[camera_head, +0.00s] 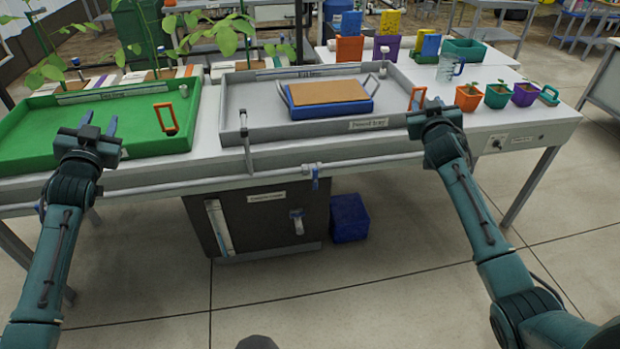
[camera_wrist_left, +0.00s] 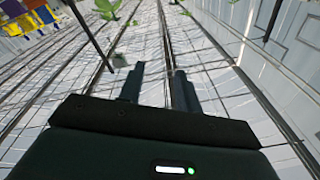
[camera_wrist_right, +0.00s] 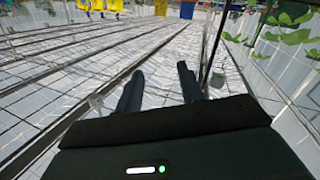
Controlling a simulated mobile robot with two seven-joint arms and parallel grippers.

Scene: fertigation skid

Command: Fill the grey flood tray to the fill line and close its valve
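The grey flood tray (camera_head: 234,104) sits on the middle of the bench. A label is on the tray's front wall. A thin upright tube (camera_head: 246,138) stands at the tray's front left. My left gripper (camera_head: 98,127) is open and empty in front of the green tray. My right gripper (camera_head: 432,104) is open and empty near the tray's front right corner. No fill line or water level is readable.
The green tray (camera_head: 60,127) is at left, with an orange-framed item (camera_head: 166,118). At right stand a clear jug (camera_head: 449,68) and small potted seedlings (camera_head: 468,97). A dark tank (camera_head: 270,222) with a gauge and a blue box (camera_head: 349,218) sit beneath the bench.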

